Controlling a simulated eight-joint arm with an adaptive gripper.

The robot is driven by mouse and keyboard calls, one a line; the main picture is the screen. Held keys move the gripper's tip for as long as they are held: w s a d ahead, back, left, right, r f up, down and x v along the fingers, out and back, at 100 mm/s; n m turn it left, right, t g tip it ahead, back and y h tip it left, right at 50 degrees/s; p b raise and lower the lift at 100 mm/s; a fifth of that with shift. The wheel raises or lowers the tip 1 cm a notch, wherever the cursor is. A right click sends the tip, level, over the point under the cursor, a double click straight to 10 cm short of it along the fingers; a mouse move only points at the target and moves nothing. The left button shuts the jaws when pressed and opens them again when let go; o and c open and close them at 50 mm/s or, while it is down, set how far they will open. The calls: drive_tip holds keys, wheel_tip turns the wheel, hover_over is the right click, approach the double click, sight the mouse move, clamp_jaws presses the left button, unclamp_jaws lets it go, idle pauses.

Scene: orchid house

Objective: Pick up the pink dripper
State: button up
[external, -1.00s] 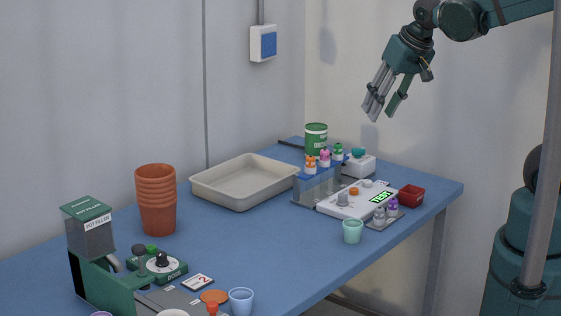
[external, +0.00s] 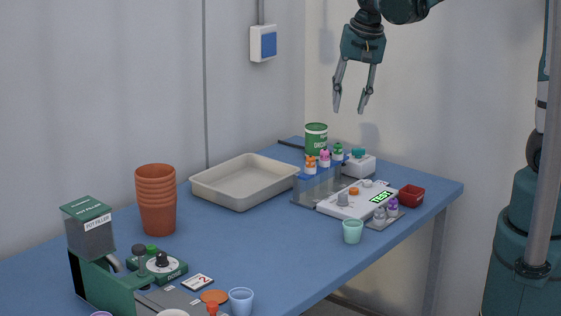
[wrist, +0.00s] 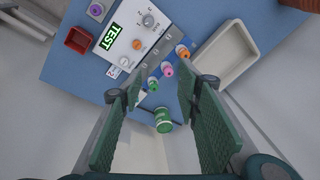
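The pink dripper (external: 325,157) stands in a rack between an orange dripper (external: 310,164) and a green dripper (external: 338,151), in the external view. In the wrist view the pink dripper (wrist: 167,69) shows between the fingers, toward the far side, with the orange one (wrist: 182,51) to its upper right and the green one (wrist: 153,84) to its lower left. My gripper (external: 349,110) is open and empty, pointing down, well above the rack and a little to its right in the external view. The fingers (wrist: 156,90) are wide apart in the wrist view.
A beige tray (external: 222,199) lies left of the rack. A white tester (external: 340,208) with a TEST display, a red box (external: 411,195) and a mint cup (external: 352,231) are close by. A green tin (external: 316,138) stands behind. Terracotta pots (external: 156,200) stand farther left.

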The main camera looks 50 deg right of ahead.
sight(325, 150)
drive_tip(key=w+d+f+m+p, duration=0.1)
drive_tip(key=w+f+m, duration=0.1)
drive_tip(key=w, duration=0.1)
drive_tip(key=w+f+m+g+p, duration=0.1)
drive_tip(key=w+f+p, duration=0.1)
drive_tip(key=w+f, duration=0.1)
drive_tip(key=w+d+f+m+g+p, duration=0.1)
drive_tip(key=w+f+m+p, duration=0.1)
drive_tip(key=w, duration=0.1)
drive_tip(key=shift+w+d+f+m, duration=0.25)
drive_tip(key=shift+d+f+m, duration=0.05)
drive_tip(key=shift+f, duration=0.1)
drive_tip(key=shift+w+f, duration=0.2)
drive_tip(key=shift+f, duration=0.25)
drive_tip(key=shift+d+f+g, duration=0.1)
drive_tip(key=shift+g, duration=0.2)
drive_tip(key=shift+f, duration=0.1)
drive_tip(key=shift+f, duration=1.2)
drive_tip(key=shift+f+p, duration=0.3)
drive_tip(key=shift+f, duration=2.3)
drive_tip(key=shift+c, duration=0.6)
drive_tip(key=c, duration=0.7)
